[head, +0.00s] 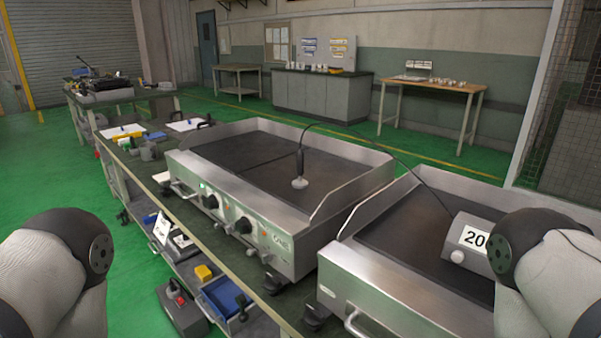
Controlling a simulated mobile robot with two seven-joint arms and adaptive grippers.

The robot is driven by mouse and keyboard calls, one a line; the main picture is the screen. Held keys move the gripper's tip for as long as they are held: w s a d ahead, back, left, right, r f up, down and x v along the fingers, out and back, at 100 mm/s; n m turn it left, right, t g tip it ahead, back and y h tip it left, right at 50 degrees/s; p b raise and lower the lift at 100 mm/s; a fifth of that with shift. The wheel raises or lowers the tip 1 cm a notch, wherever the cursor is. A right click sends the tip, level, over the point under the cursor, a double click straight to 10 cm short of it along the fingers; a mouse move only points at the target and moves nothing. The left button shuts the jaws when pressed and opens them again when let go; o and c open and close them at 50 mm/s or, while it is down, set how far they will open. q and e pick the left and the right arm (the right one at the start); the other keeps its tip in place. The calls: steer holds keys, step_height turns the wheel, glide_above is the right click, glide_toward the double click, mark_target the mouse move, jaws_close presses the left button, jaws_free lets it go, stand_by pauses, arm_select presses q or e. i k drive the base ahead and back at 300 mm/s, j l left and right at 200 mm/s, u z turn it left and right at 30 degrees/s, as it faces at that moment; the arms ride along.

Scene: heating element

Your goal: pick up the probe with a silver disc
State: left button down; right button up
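The probe (300,166) has a dark handle and a pale silver disc (299,183) at its lower end. It stands upright with the disc on the dark plate of the larger griddle (256,174). A thin black cable runs from its top to the right, down to a grey meter box (466,243) reading "20" on the second griddle (392,240). Parts of my two arms show at the lower left and lower right, both apart from the probe. Neither gripper's fingers are in view.
The griddles stand side by side on a long dark bench (237,262), with raised metal side walls. A lower shelf holds a blue bin (226,297) and a yellow block (204,273). A wooden table (432,84) and grey cabinet (318,93) stand behind. Green floor is open at left.

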mark_target(299, 183)
steer(key=i+j+z, duration=0.1)
steer(key=j, duration=0.25)
steer(key=i+j, duration=0.2)
steer(key=j, duration=0.2)
steer(key=i+j+z, duration=0.15)
steer(key=j, duration=0.2)
steer(key=i+j+z, duration=0.1)
steer(key=j, duration=0.3)
steer(key=i+j+z, duration=0.1)
steer(key=j, duration=0.3)
steer(key=i+j, duration=0.15)
steer(key=j, duration=0.3)
steer(key=i+j+z, duration=0.15)
steer(key=j, duration=0.25)
